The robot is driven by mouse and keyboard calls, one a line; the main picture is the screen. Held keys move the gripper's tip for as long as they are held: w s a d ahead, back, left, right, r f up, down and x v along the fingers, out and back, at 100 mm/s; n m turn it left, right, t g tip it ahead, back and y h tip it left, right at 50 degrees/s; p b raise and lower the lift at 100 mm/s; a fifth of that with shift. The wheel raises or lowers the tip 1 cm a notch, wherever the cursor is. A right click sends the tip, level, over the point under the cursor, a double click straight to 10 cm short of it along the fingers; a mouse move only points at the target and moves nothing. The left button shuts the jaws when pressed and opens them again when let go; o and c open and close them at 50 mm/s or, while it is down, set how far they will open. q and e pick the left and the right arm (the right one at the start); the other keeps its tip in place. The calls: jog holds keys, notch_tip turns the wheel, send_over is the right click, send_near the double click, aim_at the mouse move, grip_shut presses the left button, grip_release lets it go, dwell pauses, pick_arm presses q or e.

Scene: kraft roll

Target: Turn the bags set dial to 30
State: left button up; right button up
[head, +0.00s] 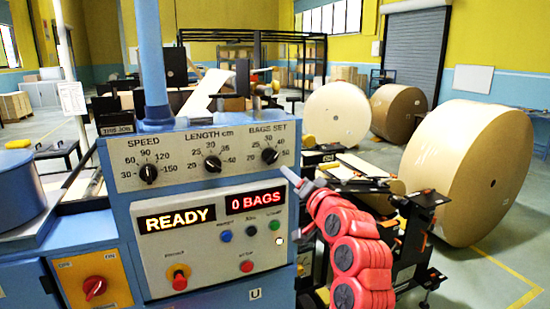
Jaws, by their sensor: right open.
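The bags set dial (270,155) is a black knob at the right end of the white upper panel. Numbers are printed around it; its pointer is too small to read surely. My right gripper (294,179) is grey, at the end of my red arm coming up from the lower right. It is open, just below and right of the dial, and appears apart from it. Its fingers are small and partly hidden by the arm. The red display (256,197) below reads 0 BAGS. My left gripper is not in view.
The speed dial (148,173) and length dial (212,164) sit left on the same panel. Below are a READY display (177,218), small buttons and a red knob (180,278). Large paper rolls (468,170) stand at the right. A blue post (152,60) rises behind the panel.

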aim_at(273, 160)
jog(key=p+x, duration=0.4)
jog(key=x, duration=0.6)
jog(key=shift+w+a+r, duration=0.1)
jog(key=shift+w+a, duration=0.05)
jog(key=shift+w, duration=0.2)
jog(key=shift+w+a, duration=0.2)
jog(key=shift+w, duration=0.5)
jog(key=shift+c, duration=0.2)
grip_shut()
